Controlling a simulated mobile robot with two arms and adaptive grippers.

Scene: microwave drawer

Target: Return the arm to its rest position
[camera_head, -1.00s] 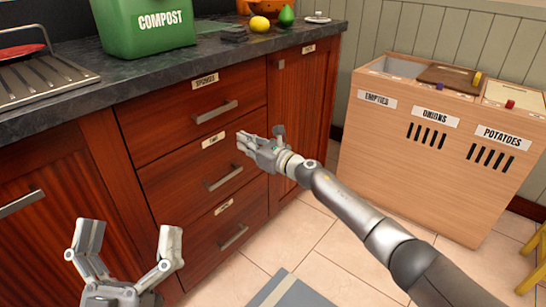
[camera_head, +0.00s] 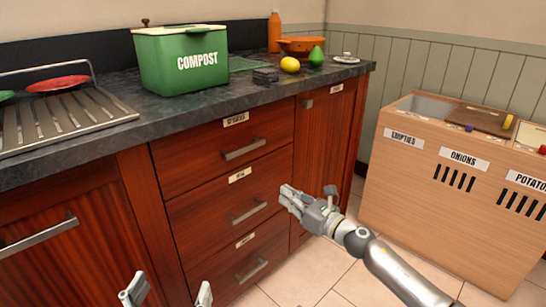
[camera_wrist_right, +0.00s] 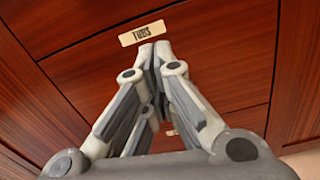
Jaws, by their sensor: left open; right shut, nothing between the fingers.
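My right gripper (camera_head: 287,196) is in front of the red-brown drawer front, just right of the middle drawer's handle (camera_head: 248,212). Its fingers are shut with nothing between them. In the right wrist view the closed fingertips (camera_wrist_right: 154,50) point at a drawer front, just below a label reading "TUBS" (camera_wrist_right: 142,33). My left gripper (camera_head: 171,292) is open and empty at the bottom edge of the head view. Only its fingertips show, in front of the cabinet. All three drawers look shut.
The dark counter (camera_head: 200,105) carries a green compost bin (camera_head: 180,60), a lemon (camera_head: 290,64), a green pear-shaped item (camera_head: 316,56), an orange colander (camera_head: 303,46) and a dish rack (camera_head: 60,115). A wooden bin unit (camera_head: 440,200) stands at right. Tiled floor lies between.

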